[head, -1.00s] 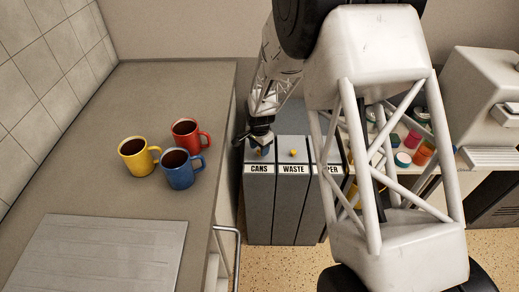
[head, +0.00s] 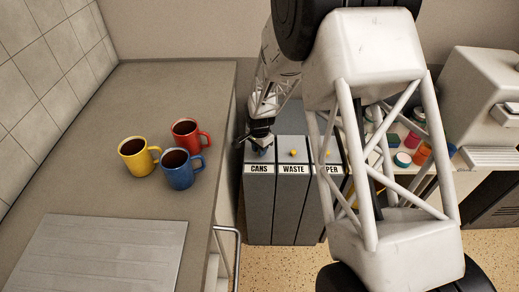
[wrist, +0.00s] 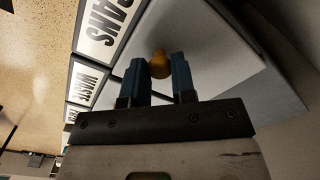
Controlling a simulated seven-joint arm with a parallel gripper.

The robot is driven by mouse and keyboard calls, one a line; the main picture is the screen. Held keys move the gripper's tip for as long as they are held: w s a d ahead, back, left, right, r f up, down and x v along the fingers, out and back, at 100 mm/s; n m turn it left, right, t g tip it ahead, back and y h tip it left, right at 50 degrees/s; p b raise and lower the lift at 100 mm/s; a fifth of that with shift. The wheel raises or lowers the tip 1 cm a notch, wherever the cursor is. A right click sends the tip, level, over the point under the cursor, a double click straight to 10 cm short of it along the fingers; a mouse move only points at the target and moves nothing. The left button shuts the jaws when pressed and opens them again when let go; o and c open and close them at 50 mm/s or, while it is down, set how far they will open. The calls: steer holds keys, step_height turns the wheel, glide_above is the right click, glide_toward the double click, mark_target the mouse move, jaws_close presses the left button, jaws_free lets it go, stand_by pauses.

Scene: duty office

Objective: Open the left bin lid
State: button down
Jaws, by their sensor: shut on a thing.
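The left bin, labelled CANS (head: 260,200), stands at the left of a row of grey bins in the head view. Its grey lid (wrist: 215,50) shows in the wrist view, with a yellow knob (wrist: 158,62) on it. My gripper (wrist: 158,70) has its two blue fingers on either side of this knob and is shut on it. In the head view my gripper (head: 261,150) is over the top of the CANS bin and mostly hides the knob. I cannot tell whether the lid is raised.
The WASTE bin (head: 292,205) and a third bin partly hidden by my arm stand to the right. A counter (head: 105,95) at left holds yellow (head: 135,160), red (head: 186,127) and blue (head: 178,178) mugs. Small coloured containers (head: 403,159) are at right.

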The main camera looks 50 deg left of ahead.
steer(key=w+a, duration=0.9)
steer(key=shift+a, duration=0.1)
steer(key=c, duration=0.9)
jaws_free()
steer(key=shift+c, duration=0.2)
steer(key=shift+r, duration=0.1)
step_height(320, 180, up, 8)
steer(key=shift+f, duration=0.2)
